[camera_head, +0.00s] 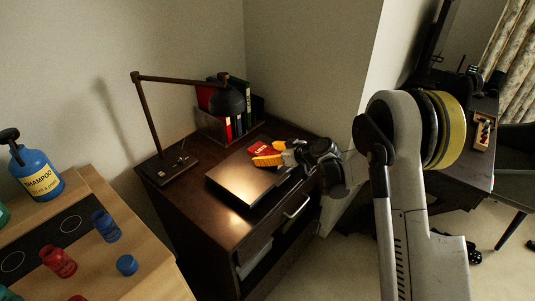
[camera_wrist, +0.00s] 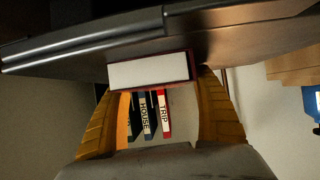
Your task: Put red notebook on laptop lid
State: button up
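The red notebook (camera_head: 262,147) is by the far right edge of the closed dark laptop (camera_head: 240,182), which lies on the brown desk. My gripper (camera_head: 270,155) reaches in from the right with its yellow fingers at the notebook. In the wrist view, the notebook (camera_wrist: 150,70) shows its white page edge between my two fingers (camera_wrist: 160,90), which press against its sides. The laptop's edge (camera_wrist: 90,42) spans the top of that view, close to the notebook. Whether the notebook touches the lid cannot be told. Part of the notebook is hidden by my fingers.
Upright binders (camera_head: 228,127) are in a holder against the wall. A shampoo bottle (camera_head: 38,178) and several jars stand on a wooden surface at left.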

jog(key=shift+r, duration=0.15)
jog(key=shift+s+d+r+p, duration=0.2)
jog(key=shift+d+r+p, duration=0.05)
jog(key=shift+d+p, duration=0.05)
jog(key=s+d+r+m+h+p, duration=0.25)
jog(key=s+d+r, duration=0.35)
jog(key=s+r, duration=0.35)
jog(key=s+d+r+m+h+p, duration=0.1)
jog(key=s+d+r+m+h, duration=0.15)
jog(key=s+d+r, duration=0.55)
jog(key=s+d+r+m+h, duration=0.1)
jog(key=s+d+m+h, duration=0.1)
jog(key=s, duration=0.8)
jog(key=s+d+r+m+h, duration=0.1)
jog(key=s+d+m+h, duration=0.1)
jog(key=s, duration=0.9)
jog(key=shift+d+m+h, duration=0.3)
jog(key=shift+d+m, duration=0.5)
jog(key=shift+d, duration=0.4)
jog(key=shift+s, duration=0.1)
